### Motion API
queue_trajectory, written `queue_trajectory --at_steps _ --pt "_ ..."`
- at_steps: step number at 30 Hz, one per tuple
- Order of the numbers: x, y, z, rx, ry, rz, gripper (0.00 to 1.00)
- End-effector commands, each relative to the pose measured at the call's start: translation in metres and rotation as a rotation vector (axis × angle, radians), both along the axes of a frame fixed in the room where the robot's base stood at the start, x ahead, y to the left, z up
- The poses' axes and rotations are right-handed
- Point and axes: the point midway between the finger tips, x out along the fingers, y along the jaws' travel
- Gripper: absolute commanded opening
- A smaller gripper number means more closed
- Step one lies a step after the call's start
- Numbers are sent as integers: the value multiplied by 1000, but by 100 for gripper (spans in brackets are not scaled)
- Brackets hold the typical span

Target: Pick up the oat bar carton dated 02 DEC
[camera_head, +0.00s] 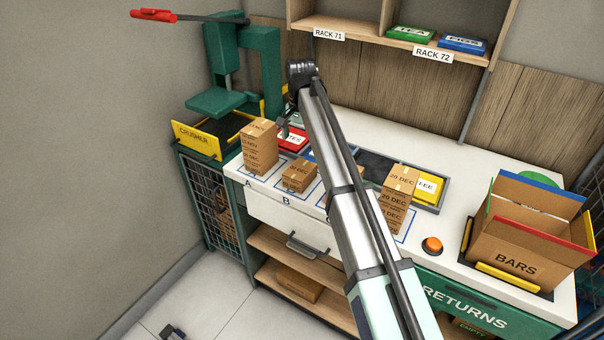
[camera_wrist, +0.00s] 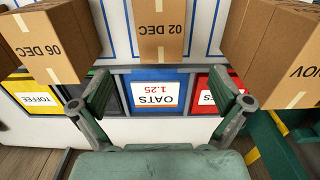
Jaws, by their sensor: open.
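The brown carton marked 02 DEC (camera_wrist: 160,32) is at the top middle in the wrist view, upside down and cut by the upper edge. A small low carton (camera_head: 297,177) sits at mark B in the head view; its date is too small to read there. My gripper (camera_wrist: 158,92) is open and empty, its two fingers wide apart over the OATS tile (camera_wrist: 157,91), with the 02 DEC carton beyond the fingertips. In the head view my gripper (camera_head: 287,126) shows partly, behind the cartons and near the crusher side.
Larger cartons flank it: 06 DEC (camera_wrist: 50,42) and a NOV stack (camera_wrist: 280,50). The NOV stack (camera_head: 259,147) stands at A; a 20 DEC stack (camera_head: 396,200) stands farther right. The green crusher (camera_head: 215,102) is left, a BARS box (camera_head: 517,262) right. My arm hides the middle.

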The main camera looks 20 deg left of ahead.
Motion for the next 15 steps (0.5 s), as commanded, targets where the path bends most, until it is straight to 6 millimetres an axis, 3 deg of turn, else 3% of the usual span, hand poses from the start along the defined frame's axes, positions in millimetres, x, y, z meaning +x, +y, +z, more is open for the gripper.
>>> queue_trajectory --at_steps 9,15 --pt "-1 -1 -57 -1 1 0 100" --pt "0 0 -73 0 0 0 100"
